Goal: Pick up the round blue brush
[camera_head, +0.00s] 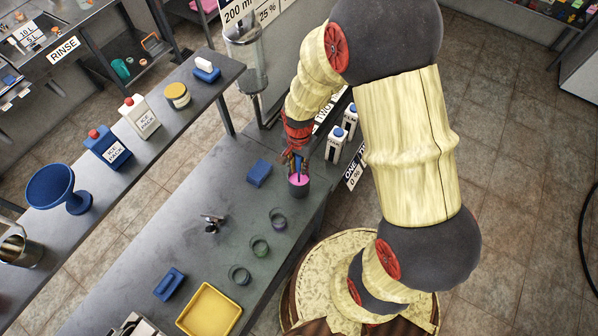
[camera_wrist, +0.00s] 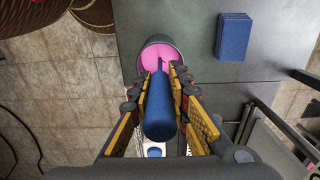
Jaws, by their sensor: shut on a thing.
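The round blue brush shows as a thick blue cylinder (camera_wrist: 159,108) with a thin dark stem in the wrist view. My gripper (camera_wrist: 161,78) is shut on it, with one yellow-and-black finger on each side. In the head view my gripper (camera_head: 296,163) is over a dark cup (camera_head: 299,189) with a pink inside, near the bench edge. The cup also shows in the wrist view (camera_wrist: 145,62). The stem reaches down to the pink; I cannot tell whether its lower end touches it.
A blue block (camera_head: 259,173) lies left of the cup. Several dark rings (camera_head: 260,246), a small dark metal item (camera_head: 212,222), a blue handled item (camera_head: 170,284) and a yellow tray (camera_head: 209,310) are on the bench. White bottles (camera_head: 336,145) stand close to my gripper's right.

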